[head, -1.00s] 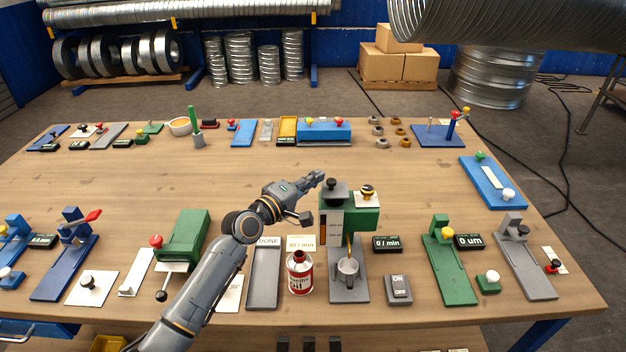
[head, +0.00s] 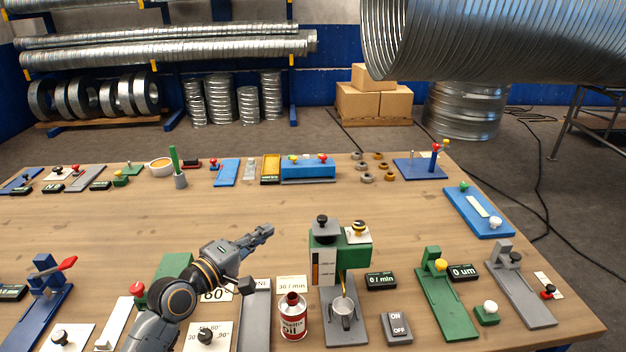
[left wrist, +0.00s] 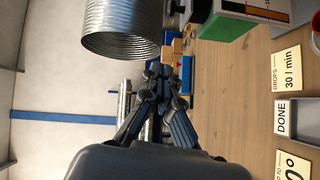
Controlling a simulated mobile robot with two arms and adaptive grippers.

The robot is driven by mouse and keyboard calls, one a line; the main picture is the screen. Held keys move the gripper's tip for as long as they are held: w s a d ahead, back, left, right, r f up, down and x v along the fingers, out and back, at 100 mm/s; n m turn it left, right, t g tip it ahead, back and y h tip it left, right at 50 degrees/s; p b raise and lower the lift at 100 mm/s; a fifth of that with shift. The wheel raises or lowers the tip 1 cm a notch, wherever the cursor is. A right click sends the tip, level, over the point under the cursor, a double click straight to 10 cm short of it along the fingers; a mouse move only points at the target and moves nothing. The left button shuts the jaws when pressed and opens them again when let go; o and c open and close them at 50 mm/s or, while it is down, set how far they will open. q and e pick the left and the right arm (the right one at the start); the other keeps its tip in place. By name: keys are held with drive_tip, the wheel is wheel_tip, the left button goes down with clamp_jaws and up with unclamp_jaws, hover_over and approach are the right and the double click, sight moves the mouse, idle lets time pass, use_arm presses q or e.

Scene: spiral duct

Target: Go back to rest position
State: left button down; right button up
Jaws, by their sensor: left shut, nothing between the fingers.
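My left gripper (head: 262,234) is shut and empty in the head view. It is above the wooden table, left of the green and grey oil dripper (head: 355,250), and apart from it. In the left wrist view my left gripper (left wrist: 186,75) points away from the camera with its fingers together. The dripper's green box (left wrist: 218,20) shows at the top of that view. My left forearm covers part of a green device (head: 172,268) at the front left. My right gripper is in neither view.
A red and white oil can (head: 292,316) and an ON/OFF switch (head: 397,327) stand near the front edge. Other fixtures line the back and right. The middle of the wooden table (head: 240,212) is clear. A large spiral duct (head: 480,40) hangs beyond the table.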

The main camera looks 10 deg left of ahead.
use_arm(q)
drive_tip(key=s+d+f+m+g+y, duration=0.1)
drive_tip(key=s+d+f+m+g, duration=0.25)
drive_tip(key=s+f, duration=0.4)
drive_tip(key=s+d+f+m+g+y, duration=0.1)
drive_tip(key=s+d+f+m+g, duration=0.2)
drive_tip(key=s+f, duration=0.45)
drive_tip(key=s+a+f+m+g+y, duration=0.2)
drive_tip(key=s+f+m+g+y, duration=0.1)
drive_tip(key=s, duration=0.6)
drive_tip(key=s+a+f+m+g+y, duration=0.2)
drive_tip(key=s+a+f+m+g, duration=0.15)
drive_tip(key=s, duration=0.65)
wheel_tip(320, 180, down, 26)
drive_tip(key=b, duration=0.1)
drive_tip(key=s+a+f+g+b, duration=0.1)
drive_tip(key=s+a+f, duration=0.1)
drive_tip(key=s+f, duration=1.5)
drive_tip(key=shift+s+a+f+g+b, duration=0.15)
drive_tip(key=shift+f+g+b, duration=0.25)
drive_tip(key=shift+f, duration=0.4)
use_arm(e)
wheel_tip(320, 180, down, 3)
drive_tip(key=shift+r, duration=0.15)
